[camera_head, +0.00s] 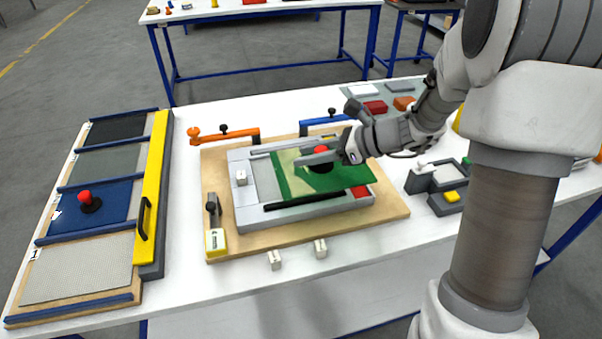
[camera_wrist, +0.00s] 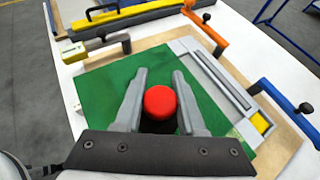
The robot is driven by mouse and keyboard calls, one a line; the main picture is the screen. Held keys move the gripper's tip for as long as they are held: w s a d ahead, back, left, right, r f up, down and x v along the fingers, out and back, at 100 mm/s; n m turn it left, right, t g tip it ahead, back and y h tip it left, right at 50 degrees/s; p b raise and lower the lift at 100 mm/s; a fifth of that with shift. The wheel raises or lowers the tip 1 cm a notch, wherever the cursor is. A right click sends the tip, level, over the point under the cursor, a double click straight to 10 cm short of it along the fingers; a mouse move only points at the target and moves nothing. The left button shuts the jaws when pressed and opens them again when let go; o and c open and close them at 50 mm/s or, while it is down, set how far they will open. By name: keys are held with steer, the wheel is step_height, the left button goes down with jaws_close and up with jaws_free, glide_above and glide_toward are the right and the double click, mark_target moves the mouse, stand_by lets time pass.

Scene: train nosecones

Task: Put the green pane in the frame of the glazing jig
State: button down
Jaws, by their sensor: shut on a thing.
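The green pane (camera_head: 300,187) has a red knob (camera_wrist: 160,101) on a dark base. My gripper (camera_head: 308,160) is shut on the knob, with one grey finger on each side of it in the wrist view. The pane is over the grey frame of the glazing jig (camera_head: 247,212), shifted to the right and turned against it. A strip of the frame's inside shows left of the pane. The pane appears raised above the frame; the gap under it is hidden. In the wrist view the green pane (camera_wrist: 100,88) covers most of the frame (camera_wrist: 205,72).
An orange clamp (camera_head: 225,136) and a blue clamp (camera_head: 325,122) stand along the jig's back edge. A yellow-ended clamp (camera_head: 215,240) is at its front left. A rack of panes (camera_head: 84,257) with a yellow bar stands left. Small grey fixtures (camera_head: 437,178) stand right.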

steer(key=shift+w+d, duration=0.15)
steer(key=shift+d, duration=0.05)
steer(key=w+a+f, duration=0.2)
steer(key=w, duration=0.1)
steer(key=w+a+f, duration=0.2)
steer(key=w, duration=0.1)
steer(key=w+a+f, duration=0.1)
steer(key=w+f, duration=0.2)
steer(key=w, duration=0.1)
steer(key=shift+a+b, duration=0.35)
steer(key=shift+a, duration=0.05)
steer(key=shift+f, duration=1.9)
steer(key=shift+f+b, duration=0.15)
steer(key=shift+b, duration=0.15)
steer(key=c, duration=0.5)
jaws_free()
steer(key=shift+f, duration=0.1)
